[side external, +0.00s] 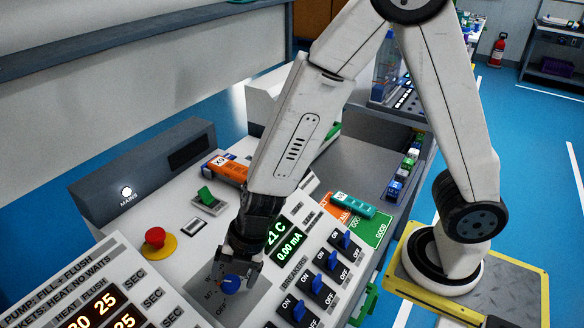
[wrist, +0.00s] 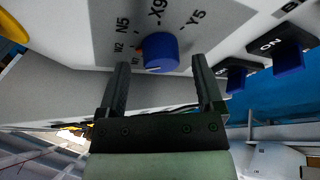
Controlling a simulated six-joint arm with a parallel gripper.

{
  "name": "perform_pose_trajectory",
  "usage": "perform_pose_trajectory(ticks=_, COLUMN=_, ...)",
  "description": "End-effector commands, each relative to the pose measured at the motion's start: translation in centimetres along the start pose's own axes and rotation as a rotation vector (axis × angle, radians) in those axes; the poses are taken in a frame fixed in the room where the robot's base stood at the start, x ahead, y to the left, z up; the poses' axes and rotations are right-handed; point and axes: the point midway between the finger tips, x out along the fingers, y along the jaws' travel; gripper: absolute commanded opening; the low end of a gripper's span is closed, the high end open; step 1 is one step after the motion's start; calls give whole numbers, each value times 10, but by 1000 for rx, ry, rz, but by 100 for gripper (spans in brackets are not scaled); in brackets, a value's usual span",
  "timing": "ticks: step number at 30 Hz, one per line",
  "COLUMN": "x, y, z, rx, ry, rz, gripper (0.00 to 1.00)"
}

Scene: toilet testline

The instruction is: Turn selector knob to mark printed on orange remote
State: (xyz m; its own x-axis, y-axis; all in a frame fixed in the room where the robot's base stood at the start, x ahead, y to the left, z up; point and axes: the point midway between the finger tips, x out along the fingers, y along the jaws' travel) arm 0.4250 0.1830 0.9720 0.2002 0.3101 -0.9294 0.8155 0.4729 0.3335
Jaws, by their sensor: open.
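The blue selector knob (wrist: 158,52) sits on the white panel in the wrist view, with printed marks around it including N5, X9 and Y5. My gripper (wrist: 160,62) is open, with one finger on each side of the knob; I cannot tell whether either finger touches it. In the side view the knob (side external: 231,283) shows below my gripper (side external: 237,274). The orange remote (side external: 229,170) lies at the back of the panel, left of my arm.
Blue breaker switches (side external: 318,285) are close on the right. A teal device (side external: 347,204) lies beyond, near a green GOOD area (side external: 372,231).

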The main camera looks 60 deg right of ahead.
Motion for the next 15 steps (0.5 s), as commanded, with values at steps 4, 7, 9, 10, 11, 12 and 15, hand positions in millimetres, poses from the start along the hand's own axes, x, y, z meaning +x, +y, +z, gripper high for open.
perform_pose_trajectory(ticks=4, x=-9, y=0, z=0, rx=-1, ry=-1, rz=2, gripper=86)
perform_pose_trajectory(ticks=7, x=-14, y=0, z=0, rx=-1, ry=-2, rz=0, gripper=86)
perform_pose_trajectory(ticks=9, x=-19, y=0, z=0, rx=-1, ry=0, rz=2, gripper=86)
perform_pose_trajectory(ticks=10, x=-21, y=0, z=0, rx=0, ry=0, rz=2, gripper=86)
perform_pose_trajectory(ticks=11, x=-23, y=0, z=0, rx=-1, ry=0, rz=2, gripper=86)
perform_pose_trajectory(ticks=12, x=-26, y=1, z=0, rx=0, ry=0, rz=3, gripper=86)
perform_pose_trajectory(ticks=15, x=-32, y=1, z=0, rx=0, ry=0, rz=2, gripper=86)
